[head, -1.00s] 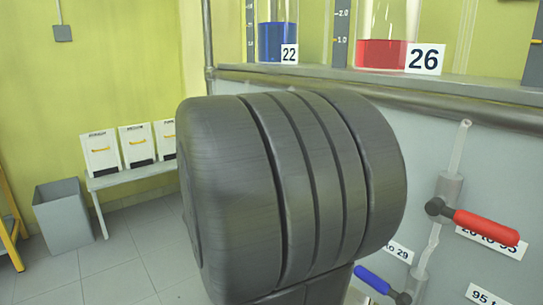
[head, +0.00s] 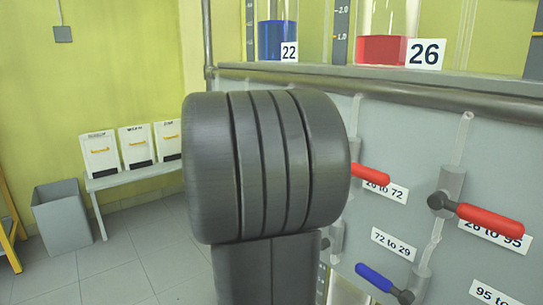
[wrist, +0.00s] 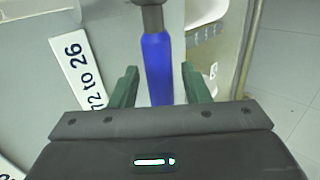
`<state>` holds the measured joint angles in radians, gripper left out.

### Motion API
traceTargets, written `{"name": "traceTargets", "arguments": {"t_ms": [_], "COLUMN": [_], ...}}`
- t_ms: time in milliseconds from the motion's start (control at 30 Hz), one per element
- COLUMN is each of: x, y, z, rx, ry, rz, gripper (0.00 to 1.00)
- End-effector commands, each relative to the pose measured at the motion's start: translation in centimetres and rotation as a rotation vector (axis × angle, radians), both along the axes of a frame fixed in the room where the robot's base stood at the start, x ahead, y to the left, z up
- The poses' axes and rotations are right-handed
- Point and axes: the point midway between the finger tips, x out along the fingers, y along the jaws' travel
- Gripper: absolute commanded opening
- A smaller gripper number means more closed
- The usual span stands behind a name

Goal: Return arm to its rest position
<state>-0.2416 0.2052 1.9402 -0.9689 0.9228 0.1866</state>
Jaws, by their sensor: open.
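My gripper (wrist: 160,84) shows in the wrist view, its two green fingers apart with nothing clamped between them. A blue valve handle (wrist: 157,68) lies in line with the gap between the fingers; I cannot tell how deep it is between them. My arm's dark, ribbed links (head: 265,160) fill the middle of the head view, bent, with one section pointing down. The gripper itself is hidden in the head view.
The grey panel at right carries red handles (head: 490,219) (head: 370,172), a blue handle (head: 378,280) and number labels (head: 393,244). Above stand glass reactors with blue liquid (head: 277,40) and red liquid (head: 382,49). A bin (head: 62,215) and bench (head: 130,178) stand left; floor is open there.

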Motion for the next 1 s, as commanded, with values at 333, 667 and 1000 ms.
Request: {"name": "traceTargets", "arguments": {"t_ms": [333,667,1000], "x": [-0.9,-3.3,-5.5], "y": [1.5,4.7,7.8], "z": [2.0,6.0,9.7], "rx": [0.004,0.005,0.007], "ry": [-0.009,-0.009,-0.007], "rz": [0.004,0.004,0.003], "gripper": [0.42,0.42,0.42]}}
